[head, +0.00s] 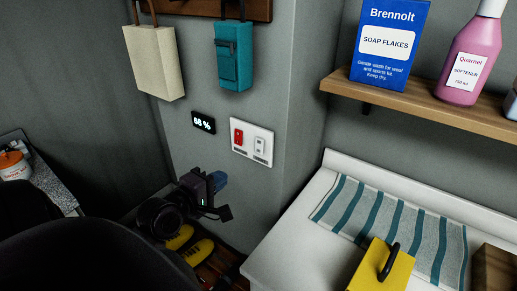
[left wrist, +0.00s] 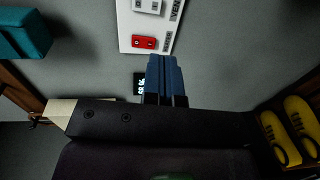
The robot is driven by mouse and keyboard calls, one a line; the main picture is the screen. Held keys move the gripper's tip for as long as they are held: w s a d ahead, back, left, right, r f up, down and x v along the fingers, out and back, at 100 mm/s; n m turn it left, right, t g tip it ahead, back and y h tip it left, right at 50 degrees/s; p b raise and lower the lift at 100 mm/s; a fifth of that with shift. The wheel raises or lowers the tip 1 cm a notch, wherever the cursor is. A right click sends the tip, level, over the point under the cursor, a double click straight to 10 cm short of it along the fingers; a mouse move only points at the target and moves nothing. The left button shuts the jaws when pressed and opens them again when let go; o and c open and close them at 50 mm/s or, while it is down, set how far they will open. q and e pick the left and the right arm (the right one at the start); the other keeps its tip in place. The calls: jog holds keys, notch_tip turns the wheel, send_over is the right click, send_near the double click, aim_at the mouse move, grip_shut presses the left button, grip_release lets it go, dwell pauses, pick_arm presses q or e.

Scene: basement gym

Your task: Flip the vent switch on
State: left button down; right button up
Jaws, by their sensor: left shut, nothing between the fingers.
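A white switch plate (head: 266,133) is on the grey wall, with a red switch (head: 238,136) on the left and a white switch (head: 260,145) on the right. In the left wrist view the red switch (left wrist: 144,42) is just beyond my fingertips, and the white switch (left wrist: 148,6) is at the top edge. Lettering beside the white one reads "VEN", cut off by the frame. My left gripper (head: 220,181) is shut and empty, below the plate and apart from it in the head view; its blue fingers (left wrist: 165,62) point toward the plate. My right gripper is out of view.
A small "68 %" display (head: 203,122) is left of the plate. A beige bag (head: 154,62) and a teal bag (head: 233,55) hang above. A white counter (head: 290,243) with a striped towel (head: 345,208) and yellow box (head: 378,270) is at right, below a wooden shelf (head: 410,97).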

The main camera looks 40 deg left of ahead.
aim_at(258, 151)
pick_arm(q)
jog(key=shift+r, duration=0.2)
jog(key=w, duration=0.4)
jog(key=w+a+f+p, duration=0.1)
jog(key=w, duration=0.8)
jog(key=shift+w+a+f+p, duration=0.3)
jog(key=shift+w+f+p, duration=0.05)
jog(key=shift+w+p, duration=0.05)
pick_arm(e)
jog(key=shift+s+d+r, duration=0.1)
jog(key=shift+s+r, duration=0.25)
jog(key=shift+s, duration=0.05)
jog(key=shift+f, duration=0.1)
pick_arm(q)
jog(key=shift+w+f+t+b, duration=0.2)
jog(key=shift+t+b, duration=0.2)
jog(key=shift+b, duration=0.6)
jog(key=shift+r, duration=0.25)
jog(key=shift+p, duration=0.3)
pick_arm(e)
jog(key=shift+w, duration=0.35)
